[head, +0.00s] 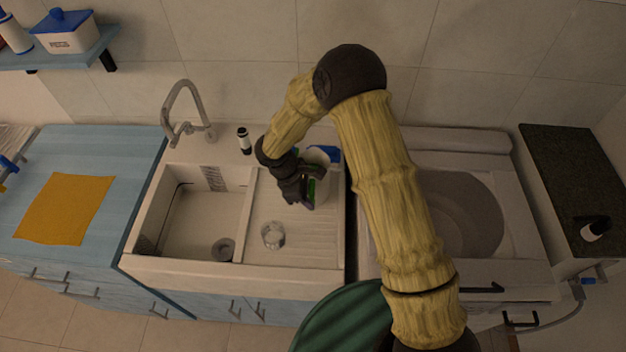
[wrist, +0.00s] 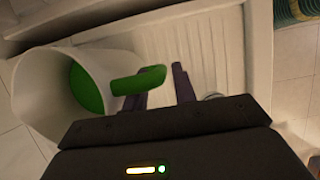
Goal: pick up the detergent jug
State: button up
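A white container with a green inside or top and a green handle-like part (wrist: 138,82) fills the left of the wrist view; it looks like the detergent jug (wrist: 40,95). In the head view it is mostly hidden behind my gripper (head: 299,190), on the ribbed drainboard right of the sink basin. A bit of green shows beside the fingers there, and a blue piece shows just behind. In the wrist view my gripper (wrist: 160,92) has its two fingers apart. The green part is at the left finger; I cannot tell whether it touches.
A small clear glass (head: 272,235) stands on the drainboard in front of my gripper. A black-and-white bottle (head: 244,140) stands at the sink's back edge, near the faucet (head: 184,112). The sink basin (head: 190,222) is left. A top-loading washer (head: 455,215) is right.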

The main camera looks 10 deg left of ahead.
grip_shut()
dwell(1.5)
